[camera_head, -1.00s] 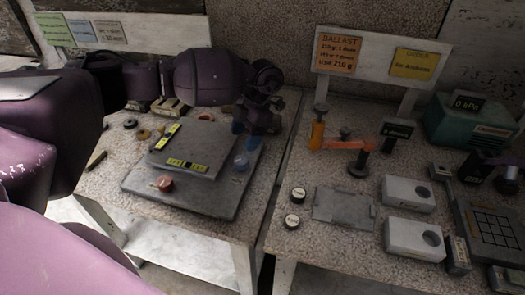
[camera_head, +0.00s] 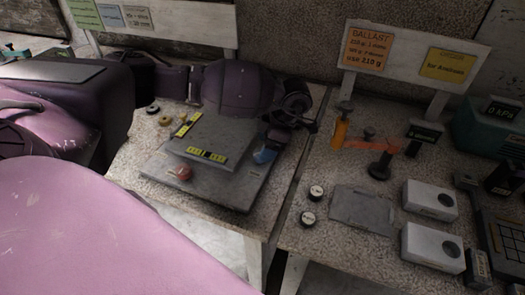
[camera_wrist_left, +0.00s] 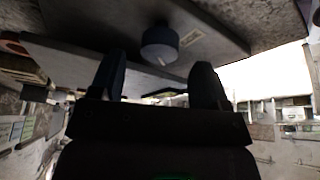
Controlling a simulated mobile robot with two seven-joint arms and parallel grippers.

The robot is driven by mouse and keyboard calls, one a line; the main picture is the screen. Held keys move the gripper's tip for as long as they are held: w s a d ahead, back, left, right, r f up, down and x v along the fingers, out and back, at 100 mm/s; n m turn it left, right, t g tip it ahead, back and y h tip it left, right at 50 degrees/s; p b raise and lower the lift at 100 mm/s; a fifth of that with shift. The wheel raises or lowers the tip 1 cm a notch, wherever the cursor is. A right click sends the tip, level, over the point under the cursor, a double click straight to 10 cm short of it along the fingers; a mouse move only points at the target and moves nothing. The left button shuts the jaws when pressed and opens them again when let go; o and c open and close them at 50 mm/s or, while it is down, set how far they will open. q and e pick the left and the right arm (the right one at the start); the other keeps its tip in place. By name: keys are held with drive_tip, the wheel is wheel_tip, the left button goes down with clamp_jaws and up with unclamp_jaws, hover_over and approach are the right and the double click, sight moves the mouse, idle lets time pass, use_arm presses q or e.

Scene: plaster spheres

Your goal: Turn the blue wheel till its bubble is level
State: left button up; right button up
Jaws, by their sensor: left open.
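The blue wheel (camera_head: 264,156) is at the right side of a grey levelling stand (camera_head: 212,190), below its raised plate. It also shows in the left wrist view (camera_wrist_left: 160,43) with a light mark on it. A red wheel (camera_head: 182,173) is at the front left. Two yellow bubble vials lie along the plate's left edge (camera_head: 187,125) and front edge (camera_head: 207,154); their bubbles are too small to read. My left gripper (camera_head: 274,143) is open just behind the blue wheel. In the left wrist view its fingers (camera_wrist_left: 160,78) are apart, with the wheel beyond their tips and nothing between them.
To the right, past a gap, another table carries an orange arm on a post (camera_head: 370,145), a flat grey plate (camera_head: 361,207), two white boxes (camera_head: 430,200) and two round weights (camera_head: 308,218). A ballast sign (camera_head: 367,48) stands behind. Small rings lie left of the stand.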

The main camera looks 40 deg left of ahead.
use_arm(q)
drive_tip(key=shift+x, duration=1.1)
drive_tip(key=shift+s+a+f, duration=0.1)
drive_tip(key=shift+a+f, duration=0.05)
drive_tip(key=shift+f, duration=0.35)
use_arm(e)
drive_tip(key=shift+s+f, duration=0.5)
drive_tip(key=shift+s, duration=0.05)
use_arm(q)
drive_tip(key=shift+c, duration=0.5)
drive_tip(key=c, duration=0.8)
drive_tip(key=shift+c, duration=0.2)
use_arm(e)
drive_tip(key=shift+w+r, duration=0.5)
drive_tip(key=shift+w, duration=0.1)
